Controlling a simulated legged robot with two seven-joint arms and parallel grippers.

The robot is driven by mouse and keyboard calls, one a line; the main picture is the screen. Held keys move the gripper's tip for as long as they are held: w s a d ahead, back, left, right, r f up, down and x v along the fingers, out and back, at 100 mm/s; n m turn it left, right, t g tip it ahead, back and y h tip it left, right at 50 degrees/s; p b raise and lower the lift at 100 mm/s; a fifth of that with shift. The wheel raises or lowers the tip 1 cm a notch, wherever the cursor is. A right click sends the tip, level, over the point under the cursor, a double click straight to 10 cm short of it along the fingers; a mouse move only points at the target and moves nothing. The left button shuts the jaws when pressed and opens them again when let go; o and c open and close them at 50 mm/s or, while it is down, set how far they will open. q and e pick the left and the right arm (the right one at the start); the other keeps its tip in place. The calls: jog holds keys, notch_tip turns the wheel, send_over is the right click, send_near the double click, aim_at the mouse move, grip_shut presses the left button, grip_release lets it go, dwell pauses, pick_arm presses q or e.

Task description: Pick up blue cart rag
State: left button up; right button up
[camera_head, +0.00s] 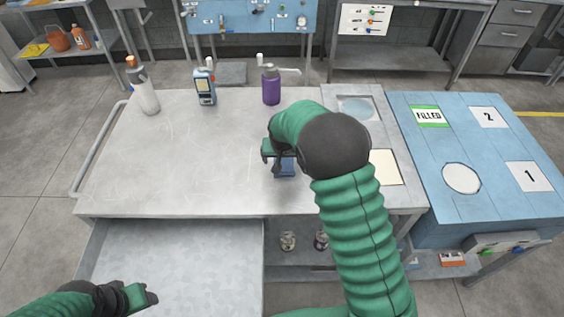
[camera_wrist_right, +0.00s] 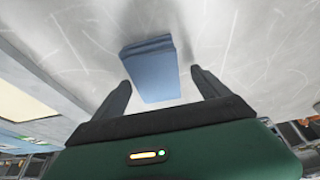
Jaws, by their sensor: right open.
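The blue rag (camera_head: 285,170) lies folded on the grey cart top (camera_head: 190,160), partly hidden by my right gripper and arm in the head view. In the right wrist view the blue rag (camera_wrist_right: 152,70) is a folded stack just ahead of and between the two dark fingers. My right gripper (camera_wrist_right: 160,92) is open with nothing between its fingertips but the rag's near part in line with them; I cannot tell whether they touch it. My left gripper (camera_head: 145,297) is at the lower left, above the open drawer, and its fingers are not clear.
A white bottle (camera_head: 147,95), a blue device (camera_head: 205,88) and a purple bottle (camera_head: 271,86) stand along the cart's back. A cream pad (camera_head: 385,167) lies right of my arm. A blue table (camera_head: 480,150) adjoins at right. The cart's left half is clear.

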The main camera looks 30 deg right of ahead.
jog(key=shift+s+d, duration=0.15)
jog(key=shift+d, duration=0.2)
jog(key=shift+f, duration=0.1)
jog(key=shift+a+f, duration=0.1)
jog(key=shift+a, duration=0.25)
jog(key=shift+d, duration=0.2)
jog(key=c, duration=1.4)
jog(key=shift+c, duration=0.2)
